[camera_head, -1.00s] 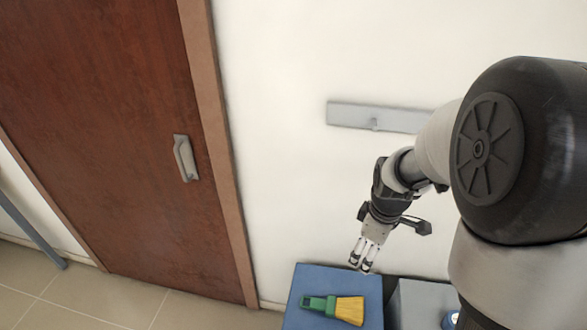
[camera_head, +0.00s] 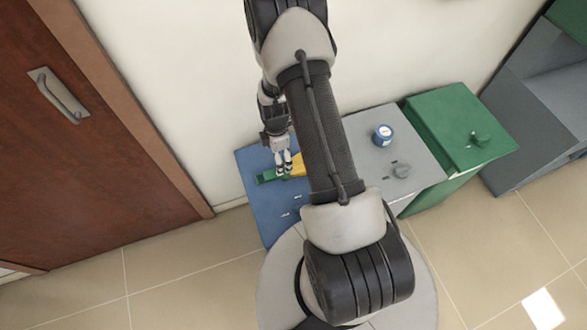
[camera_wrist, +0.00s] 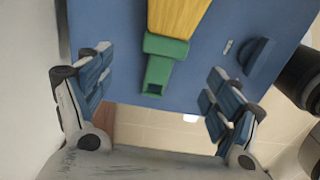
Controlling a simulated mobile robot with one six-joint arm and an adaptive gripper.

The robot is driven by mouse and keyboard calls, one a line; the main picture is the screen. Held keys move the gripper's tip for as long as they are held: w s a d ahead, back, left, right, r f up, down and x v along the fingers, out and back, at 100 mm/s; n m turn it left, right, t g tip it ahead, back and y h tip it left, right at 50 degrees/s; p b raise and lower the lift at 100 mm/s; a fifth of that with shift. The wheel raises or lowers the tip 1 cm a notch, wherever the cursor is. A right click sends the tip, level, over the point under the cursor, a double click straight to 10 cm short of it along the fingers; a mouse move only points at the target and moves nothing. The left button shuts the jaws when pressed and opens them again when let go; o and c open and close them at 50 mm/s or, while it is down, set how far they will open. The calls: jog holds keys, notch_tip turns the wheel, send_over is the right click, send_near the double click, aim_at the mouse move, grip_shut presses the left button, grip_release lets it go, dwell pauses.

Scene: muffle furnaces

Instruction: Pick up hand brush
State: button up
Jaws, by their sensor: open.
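The hand brush (camera_head: 267,177) has a green handle and yellow bristles. It lies on top of the blue box (camera_head: 256,207) against the wall; my arm hides part of the bristles in the head view. My gripper (camera_head: 284,173) points down at the brush, close to where handle meets bristles. In the wrist view my gripper (camera_wrist: 158,92) is open with nothing between its fingers. The brush's green handle (camera_wrist: 165,47) shows ahead, between the two fingers' lines, with the handle end toward me. I cannot tell the exact height left above it.
A grey box (camera_head: 415,160) stands beside the blue one, with a small blue-and-white round container (camera_head: 382,135) on top. A green box (camera_head: 462,120) is further right, then a grey-and-green unit (camera_head: 535,110). A brown door (camera_head: 75,150) is at left; tiled floor in front is free.

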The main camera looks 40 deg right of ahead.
notch_tip(320, 180, down, 3)
jog(key=f+b, duration=0.1)
jog(key=f, duration=0.2)
jog(key=f+b, duration=0.1)
jog(key=f, duration=0.1)
jog(key=shift+s+a+f+b, duration=0.15)
jog(key=shift+s+a+b, duration=0.05)
jog(key=shift+a+b, duration=0.15)
jog(key=shift+c, duration=0.4)
jog(key=c, duration=1.2)
jog(key=shift+r, duration=0.2)
notch_tip(320, 180, up, 20)
jog(key=p, duration=0.6)
